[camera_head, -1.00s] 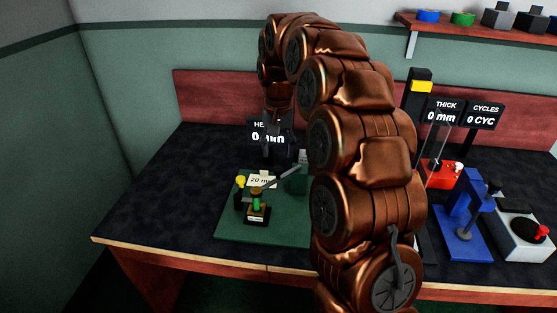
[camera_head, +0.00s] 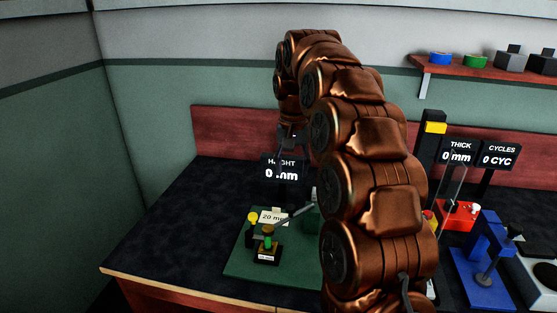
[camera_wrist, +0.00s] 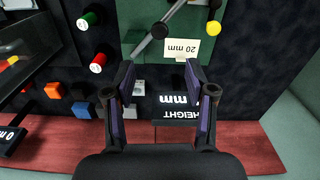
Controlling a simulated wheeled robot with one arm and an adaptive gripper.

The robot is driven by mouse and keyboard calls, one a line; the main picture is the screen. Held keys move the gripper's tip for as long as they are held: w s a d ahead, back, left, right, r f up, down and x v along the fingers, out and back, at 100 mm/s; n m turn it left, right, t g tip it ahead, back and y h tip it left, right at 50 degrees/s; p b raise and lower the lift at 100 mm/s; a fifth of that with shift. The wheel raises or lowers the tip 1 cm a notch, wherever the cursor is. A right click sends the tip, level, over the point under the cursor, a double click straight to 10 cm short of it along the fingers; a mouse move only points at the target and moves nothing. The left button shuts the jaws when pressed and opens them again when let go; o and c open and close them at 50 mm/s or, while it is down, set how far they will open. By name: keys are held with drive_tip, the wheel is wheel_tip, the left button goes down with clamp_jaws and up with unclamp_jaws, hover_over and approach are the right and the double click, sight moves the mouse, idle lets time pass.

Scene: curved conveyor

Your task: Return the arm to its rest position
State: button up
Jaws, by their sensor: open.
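My copper-coloured arm (camera_head: 365,205) arches up over the workbench in the head view, its end pointing down near the height display. My gripper (camera_wrist: 158,78) shows in the wrist view with its two dark fingers spread apart and nothing between them. It is above the bench, over the area of the height display (camera_wrist: 180,105) and the green mat.
A green mat (camera_head: 240,270) carries a small gauge stand (camera_head: 267,248) and a "20 mm" card (camera_head: 272,217). A red device (camera_head: 459,216) and a blue press (camera_head: 480,275) stand at right. A shelf (camera_head: 490,67) hangs above. The bench's left side is clear.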

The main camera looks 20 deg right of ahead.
drive_tip(key=shift+s, duration=0.1)
drive_tip(key=s+a+f+n+p, duration=0.1)
drive_tip(key=s+a+n+p, duration=0.1)
drive_tip(key=s, duration=1)
drive_tip(key=s+a+f+n+g+p, duration=0.1)
drive_tip(key=s+a+p, duration=0.2)
drive_tip(key=s, duration=1)
drive_tip(key=s+a+f+n+p, duration=0.1)
drive_tip(key=s+a+n+p, duration=0.1)
drive_tip(key=s, duration=1.1)
drive_tip(key=shift+a+n+g+p, duration=0.35)
drive_tip(key=shift+a+p, duration=0.45)
drive_tip(key=shift+a, duration=0.45)
